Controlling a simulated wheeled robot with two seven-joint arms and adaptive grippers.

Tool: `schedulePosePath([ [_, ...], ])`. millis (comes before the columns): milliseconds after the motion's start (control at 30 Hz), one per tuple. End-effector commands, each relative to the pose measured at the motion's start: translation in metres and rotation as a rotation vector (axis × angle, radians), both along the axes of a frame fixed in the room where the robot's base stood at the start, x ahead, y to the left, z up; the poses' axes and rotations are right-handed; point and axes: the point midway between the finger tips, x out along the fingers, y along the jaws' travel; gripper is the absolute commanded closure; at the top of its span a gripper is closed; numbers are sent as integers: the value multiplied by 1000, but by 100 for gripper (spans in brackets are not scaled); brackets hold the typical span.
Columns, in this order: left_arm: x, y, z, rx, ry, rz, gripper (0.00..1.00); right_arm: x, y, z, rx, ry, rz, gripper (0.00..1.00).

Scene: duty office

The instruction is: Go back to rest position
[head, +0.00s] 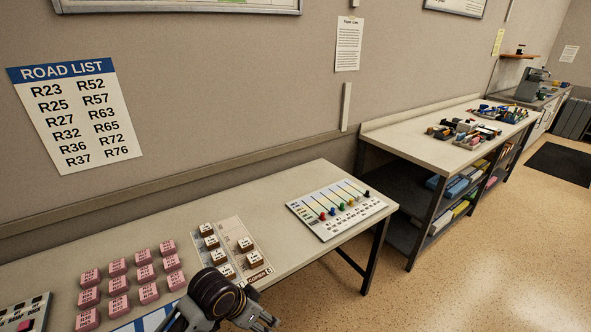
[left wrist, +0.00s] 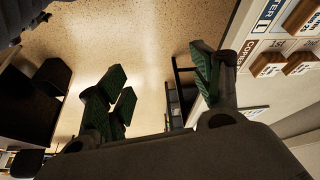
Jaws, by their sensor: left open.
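My left gripper (head: 262,316) is at the bottom edge of the head view, beside the near edge of the copier board. In the left wrist view its green-padded fingers (left wrist: 160,88) stand well apart with nothing between them. Floor shows beyond the fingers. The copier board (head: 231,237) carries several brown blocks, and part of it shows at the upper right of the left wrist view (left wrist: 258,58). My right gripper is in neither view.
The desk (head: 297,178) holds rows of pink blocks (head: 118,283) and a slider panel (head: 335,207) with coloured knobs. A road list (head: 76,115) hangs on the wall. A workbench (head: 420,145) with small items stands at the right. The floor (head: 470,270) in front is clear.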

Motion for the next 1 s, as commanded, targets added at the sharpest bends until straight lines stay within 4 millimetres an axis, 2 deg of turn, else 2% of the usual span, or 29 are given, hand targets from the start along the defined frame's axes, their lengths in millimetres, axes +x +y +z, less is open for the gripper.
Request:
schedulePosePath([
  [367, -27, 26, -9, -13, 5, 175, 34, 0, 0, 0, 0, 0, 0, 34],
  [1000, -81, 100, -25, 63, 39, 475, 34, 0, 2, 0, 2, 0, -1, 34],
])
